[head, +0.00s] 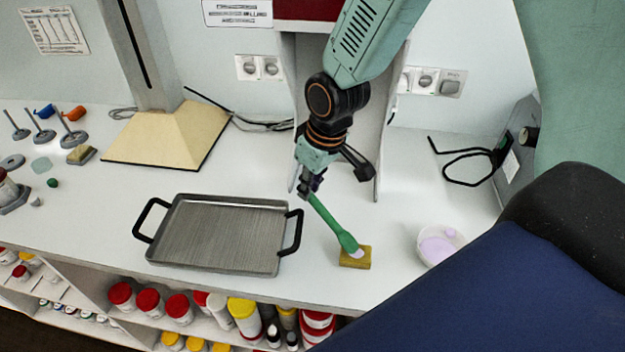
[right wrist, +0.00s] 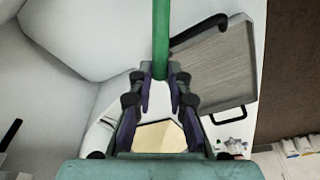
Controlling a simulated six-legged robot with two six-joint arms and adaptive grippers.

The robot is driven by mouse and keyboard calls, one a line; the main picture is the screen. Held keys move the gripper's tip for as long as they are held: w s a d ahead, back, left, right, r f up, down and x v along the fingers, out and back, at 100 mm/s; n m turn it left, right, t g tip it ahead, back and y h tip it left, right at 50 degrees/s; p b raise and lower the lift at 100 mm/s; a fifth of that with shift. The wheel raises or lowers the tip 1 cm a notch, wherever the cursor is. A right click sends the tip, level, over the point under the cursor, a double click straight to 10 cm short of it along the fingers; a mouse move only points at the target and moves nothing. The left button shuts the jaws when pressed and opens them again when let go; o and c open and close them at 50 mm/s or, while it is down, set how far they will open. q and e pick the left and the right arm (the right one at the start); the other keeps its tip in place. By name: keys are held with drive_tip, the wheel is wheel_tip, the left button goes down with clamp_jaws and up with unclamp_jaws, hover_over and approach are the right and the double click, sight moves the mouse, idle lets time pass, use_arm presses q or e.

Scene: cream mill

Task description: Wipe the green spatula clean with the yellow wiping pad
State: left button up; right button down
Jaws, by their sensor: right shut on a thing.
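My right gripper (head: 309,183) is shut on the handle of the green spatula (head: 334,224). In the right wrist view the spatula's green handle (right wrist: 160,38) stands between the fingers of my right gripper (right wrist: 161,82). The pad does not show clearly there. My left gripper is not in view.
A metal tray (head: 218,200) with black handles lies left of the spatula. A white bowl (head: 438,243) with lilac cream stands to the right. A beige base (head: 165,137) with a column is at the back left. Shelves with red- and yellow-lidded jars (head: 178,306) are below the front edge.

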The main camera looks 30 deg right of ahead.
drive_tip(key=shift+w+p, duration=0.15)
drive_tip(key=shift+p, duration=0.35)
drive_tip(key=shift+s+d+b, duration=0.2)
drive_tip(key=shift+s+b, duration=0.1)
drive_tip(key=shift+s, duration=0.45)
drive_tip(key=shift+w+a+r+p, duration=0.1)
drive_tip(key=shift+w+p, duration=0.25)
drive_tip(key=shift+p, duration=0.55)
drive_tip(key=shift+w+a+p, duration=0.15)
drive_tip(key=shift+w+p, duration=0.3)
drive_tip(key=shift+p, duration=1.4)
